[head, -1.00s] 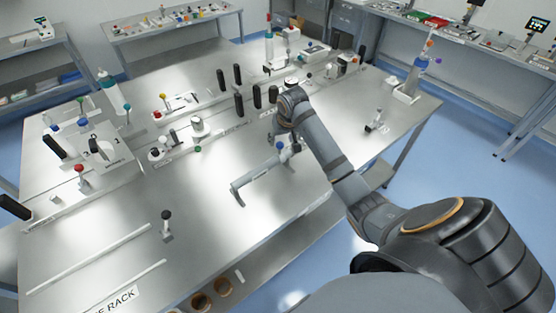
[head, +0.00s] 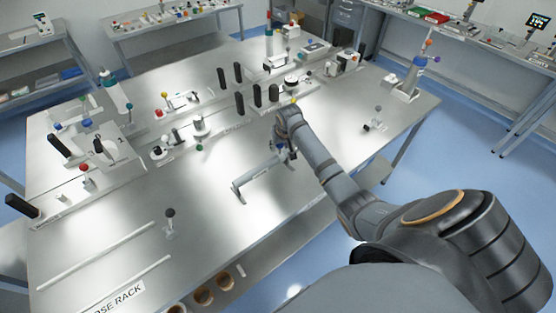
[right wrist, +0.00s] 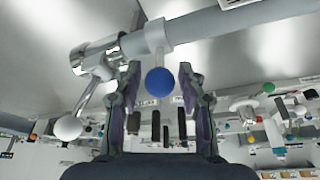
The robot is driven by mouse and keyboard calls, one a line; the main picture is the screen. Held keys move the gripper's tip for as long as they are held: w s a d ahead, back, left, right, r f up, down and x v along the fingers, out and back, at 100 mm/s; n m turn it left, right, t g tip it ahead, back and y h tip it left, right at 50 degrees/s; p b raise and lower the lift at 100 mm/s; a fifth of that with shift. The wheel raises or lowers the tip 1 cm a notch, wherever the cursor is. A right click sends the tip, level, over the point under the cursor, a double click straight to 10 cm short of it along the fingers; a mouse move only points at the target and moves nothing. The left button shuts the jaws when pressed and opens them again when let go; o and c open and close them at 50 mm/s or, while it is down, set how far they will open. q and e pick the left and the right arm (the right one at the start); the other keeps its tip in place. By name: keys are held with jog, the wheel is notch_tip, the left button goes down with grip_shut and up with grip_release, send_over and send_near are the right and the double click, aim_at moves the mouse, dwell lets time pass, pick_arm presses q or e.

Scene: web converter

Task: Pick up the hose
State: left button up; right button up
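My right gripper (head: 284,151) is at the hose's far end. In the right wrist view its fingers (right wrist: 158,72) are open, one on each side of the blue knob, with visible gaps. My left gripper is out of view.
The steel table (head: 200,240) is bare around the hose's near end. A small grey-knobbed post (head: 170,222) and white rails stand to the left. Black upright handles (head: 258,96) and knobbed fixtures stand behind. A small clamp-like part (head: 375,125) lies to the right.

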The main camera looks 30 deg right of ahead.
grip_shut()
jog(key=shift+w+r, duration=0.1)
jog(key=shift+r, duration=0.1)
